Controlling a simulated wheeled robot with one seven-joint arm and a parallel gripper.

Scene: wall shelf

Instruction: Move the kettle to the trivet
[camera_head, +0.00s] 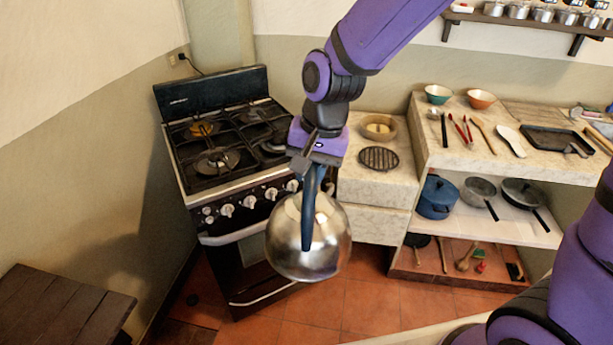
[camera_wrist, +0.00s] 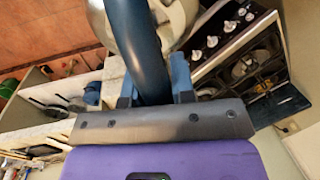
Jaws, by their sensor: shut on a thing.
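The kettle (camera_head: 325,243) is a shiny round metal pot with a dark blue arched handle. My gripper (camera_head: 314,165) is shut on the handle and holds the kettle in the air in front of the stove. In the wrist view the handle (camera_wrist: 137,45) runs between the fingers of my gripper (camera_wrist: 155,88), with part of the metal body (camera_wrist: 178,18) behind it. The trivet (camera_head: 378,158) is a dark round slatted grate lying on the low pale counter, right of my gripper in the head view. Nothing stands on the trivet.
The stove (camera_head: 215,150) stands left of the low counter. A wooden bowl (camera_head: 378,127) sits just behind the trivet. The higher stone counter (camera_head: 470,158) on the right holds bowls, utensils and a black tray (camera_head: 556,140). A blue pot (camera_head: 437,198) is on the shelf below.

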